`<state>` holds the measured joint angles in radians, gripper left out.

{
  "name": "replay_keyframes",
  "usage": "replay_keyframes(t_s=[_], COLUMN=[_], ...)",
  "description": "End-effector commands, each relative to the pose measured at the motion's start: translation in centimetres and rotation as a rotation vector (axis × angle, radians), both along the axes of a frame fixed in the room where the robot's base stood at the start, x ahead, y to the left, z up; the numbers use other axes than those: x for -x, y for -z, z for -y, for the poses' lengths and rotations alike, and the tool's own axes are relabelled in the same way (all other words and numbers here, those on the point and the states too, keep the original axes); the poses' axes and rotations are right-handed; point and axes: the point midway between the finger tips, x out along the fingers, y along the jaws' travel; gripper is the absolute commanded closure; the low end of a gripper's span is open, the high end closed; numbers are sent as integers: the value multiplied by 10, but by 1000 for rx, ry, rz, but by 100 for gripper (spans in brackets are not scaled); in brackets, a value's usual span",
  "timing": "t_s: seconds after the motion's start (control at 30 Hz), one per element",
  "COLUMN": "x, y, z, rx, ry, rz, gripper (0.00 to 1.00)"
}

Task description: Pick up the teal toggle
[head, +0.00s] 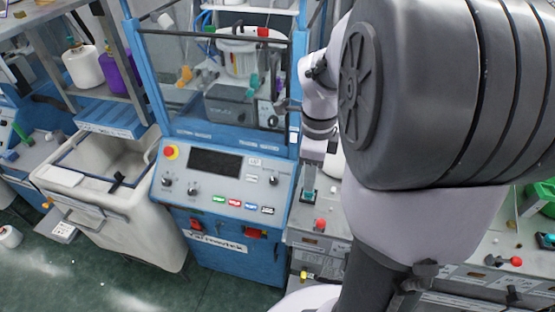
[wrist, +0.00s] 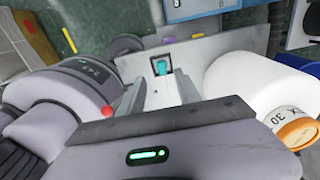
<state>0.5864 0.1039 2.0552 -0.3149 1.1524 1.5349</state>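The teal toggle (wrist: 161,67) stands on a small dark plate on a grey surface, in the upper middle of the wrist view. In the head view a small teal patch (head: 309,196) shows on the counter just below my gripper (head: 310,178). In the wrist view my gripper (wrist: 161,78) is open, with one finger on each side of the line to the toggle. The toggle appears between and just beyond the fingertips, with nothing held. I cannot tell the exact gap between fingertips and toggle.
A white yarn cone (wrist: 258,82) stands close on the right in the wrist view. A red knob (head: 320,224) is near the counter's front. The blue machine with its control panel (head: 224,178) stands left of my gripper. Another teal part (head: 547,240) is at the far right.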

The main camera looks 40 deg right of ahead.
Motion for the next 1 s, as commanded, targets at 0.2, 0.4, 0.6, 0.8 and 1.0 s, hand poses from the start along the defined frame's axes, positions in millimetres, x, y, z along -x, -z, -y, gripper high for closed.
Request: replay_keyframes(t_s=[0.2,0.4,0.6,0.8,1.0], x=[-2,-2,-3,-2,-2], y=[39,56,55,55,55], z=[4,4,4,4,4], rx=[-3,-1,-1,-1,-1], ry=[0,0,0,0,0], rz=[-4,1,1,1,1], gripper=[60,60,70,100,100])
